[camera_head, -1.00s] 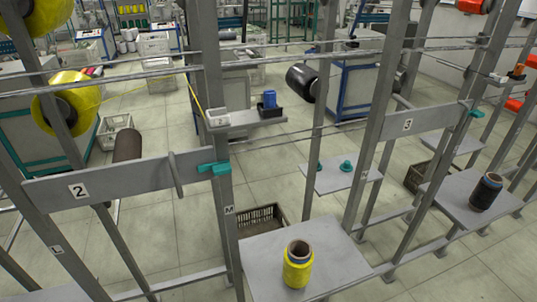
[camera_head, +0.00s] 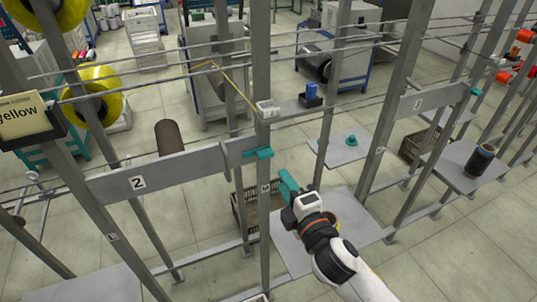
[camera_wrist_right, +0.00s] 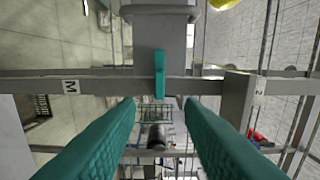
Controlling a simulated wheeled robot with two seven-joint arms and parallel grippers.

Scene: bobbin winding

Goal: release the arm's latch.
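The teal latch (camera_head: 258,153) sits on the grey post at the right end of the grey arm (camera_head: 195,166) labelled 2. My right gripper (camera_head: 288,184) is just below and to the right of the latch, apart from it. In the right wrist view the latch (camera_wrist_right: 159,74) stands upright, centred ahead of the teal fingers of my right gripper (camera_wrist_right: 160,104). The fingers are wide apart with nothing between them. My left gripper is not in view.
My right arm passes over a grey shelf (camera_head: 287,246) and mostly hides a yellow spool there. Another shelf (camera_head: 350,146) stands behind. Steel posts and thin horizontal rods cross the area. A yellow card (camera_head: 22,115) and large yellow spools (camera_head: 92,95) are at left.

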